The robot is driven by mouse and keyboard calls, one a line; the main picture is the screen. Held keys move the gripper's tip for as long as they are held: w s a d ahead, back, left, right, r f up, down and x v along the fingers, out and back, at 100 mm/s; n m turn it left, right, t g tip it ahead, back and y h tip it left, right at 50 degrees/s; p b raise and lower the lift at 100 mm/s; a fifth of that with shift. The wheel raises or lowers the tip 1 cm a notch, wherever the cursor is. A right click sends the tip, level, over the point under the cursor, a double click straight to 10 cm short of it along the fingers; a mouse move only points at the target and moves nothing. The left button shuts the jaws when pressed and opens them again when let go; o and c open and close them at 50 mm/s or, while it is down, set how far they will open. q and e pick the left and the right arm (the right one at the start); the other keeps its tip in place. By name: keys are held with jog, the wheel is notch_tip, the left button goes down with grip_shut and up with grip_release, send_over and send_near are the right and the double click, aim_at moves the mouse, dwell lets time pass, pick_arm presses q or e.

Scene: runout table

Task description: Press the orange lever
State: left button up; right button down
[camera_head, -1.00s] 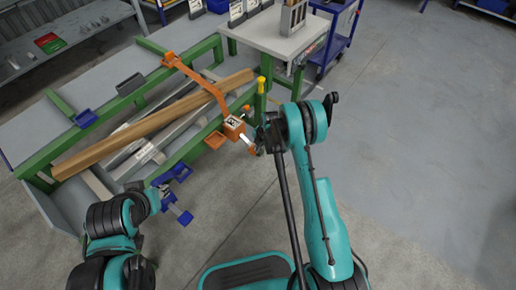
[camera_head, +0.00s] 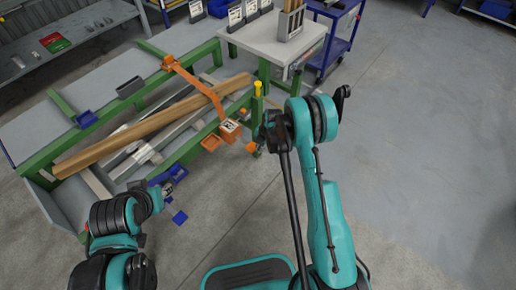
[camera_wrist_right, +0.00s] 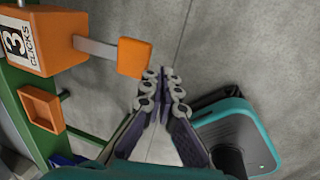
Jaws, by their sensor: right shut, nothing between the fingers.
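The orange lever (camera_wrist_right: 134,57) is an orange paddle on a short metal bar. The bar comes out of an orange box (camera_wrist_right: 32,42) with a "3 CLICKS" label, on the green rail. In the head view the lever (camera_head: 252,147) is at the table's right front, beside my right gripper (camera_head: 268,135). In the right wrist view my right gripper (camera_wrist_right: 161,88) has its fingers together with nothing between them. The paddle is just up and left of the fingertips; I cannot tell if they touch. My left gripper (camera_head: 164,187) is by a blue box; its fingers are too small to read.
The green-framed runout table (camera_head: 40,160) carries a long wooden beam (camera_head: 130,135). An orange arm (camera_head: 196,80) reaches over it. A small orange tray (camera_wrist_right: 41,108) hangs below the orange box. Floor at right is clear.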

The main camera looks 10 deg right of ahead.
jog(key=r, duration=0.1)
jog(key=s+d+r+p, duration=0.1)
jog(key=r, duration=0.1)
jog(key=s+d+r, duration=0.1)
jog(key=r, duration=0.1)
jog(key=shift+s+p, duration=0.25)
jog(key=shift+p, duration=0.05)
dwell(0.4)
jog(key=s+r+m+t, duration=0.1)
jog(key=s+r+m, duration=0.45)
jog(key=r, duration=0.55)
jog(key=s+r+m+t, duration=0.1)
jog(key=s+r+m, duration=0.4)
jog(key=r, duration=0.7)
jog(key=s+r+m+t, duration=0.1)
jog(key=s+r+m, duration=0.2)
jog(key=s+m, duration=0.4)
jog(key=s+r+m+t+h, duration=0.1)
jog(key=s+r+m+t, duration=0.1)
jog(key=s+m, duration=0.6)
jog(key=shift+s+a+r+h, duration=0.3)
jog(key=shift+s+r, duration=0.2)
jog(key=shift+s, duration=0.1)
